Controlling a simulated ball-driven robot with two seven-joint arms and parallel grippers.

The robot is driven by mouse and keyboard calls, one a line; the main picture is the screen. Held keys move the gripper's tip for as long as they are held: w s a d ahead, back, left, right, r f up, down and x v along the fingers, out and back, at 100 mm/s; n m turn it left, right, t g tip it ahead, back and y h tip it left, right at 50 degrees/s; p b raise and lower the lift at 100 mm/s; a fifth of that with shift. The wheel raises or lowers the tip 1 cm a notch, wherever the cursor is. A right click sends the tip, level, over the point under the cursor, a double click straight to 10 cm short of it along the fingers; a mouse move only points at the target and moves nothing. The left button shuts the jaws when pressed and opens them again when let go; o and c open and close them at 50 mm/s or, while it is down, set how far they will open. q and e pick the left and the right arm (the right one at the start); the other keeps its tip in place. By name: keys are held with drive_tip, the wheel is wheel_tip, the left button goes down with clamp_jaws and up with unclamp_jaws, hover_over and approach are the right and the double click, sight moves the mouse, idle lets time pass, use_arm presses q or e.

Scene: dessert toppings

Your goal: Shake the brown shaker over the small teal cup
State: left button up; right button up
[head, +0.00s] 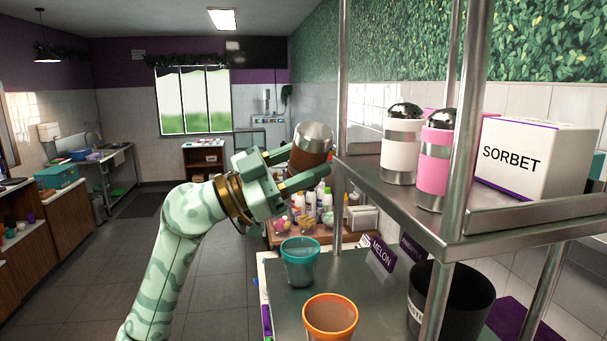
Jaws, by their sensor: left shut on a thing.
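The brown shaker (308,157) has a silver metal cap and is held between the fingers of my left gripper (302,166). It is tilted and in the air, above and slightly to the right of the small teal cup (300,263). The teal cup stands upright on the lower metal shelf (353,293). My left gripper is shut on the shaker, and its fingers show on both sides of it. My right gripper is not in view.
An orange cup (330,316) stands in front of the teal cup. A black container (451,300) and a MELON sign (382,254) are to the right. White (401,147) and pink (434,166) shakers and a SORBET box (535,160) occupy the upper shelf. A metal post (342,120) stands close beside the held shaker.

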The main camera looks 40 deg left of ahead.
sight(309, 190)
use_arm(q)
drive_tip(key=shift+r, duration=0.95)
drive_tip(key=shift+f+b, duration=1.65)
drive_tip(key=shift+f, duration=1.85)
wheel_tip(309, 190, up, 3)
drive_tip(key=p, duration=0.3)
drive_tip(key=shift+s+r, duration=0.1)
drive_tip(key=shift+r, duration=2.1)
wheel_tip(309, 190, down, 8)
drive_tip(key=b, duration=0.4)
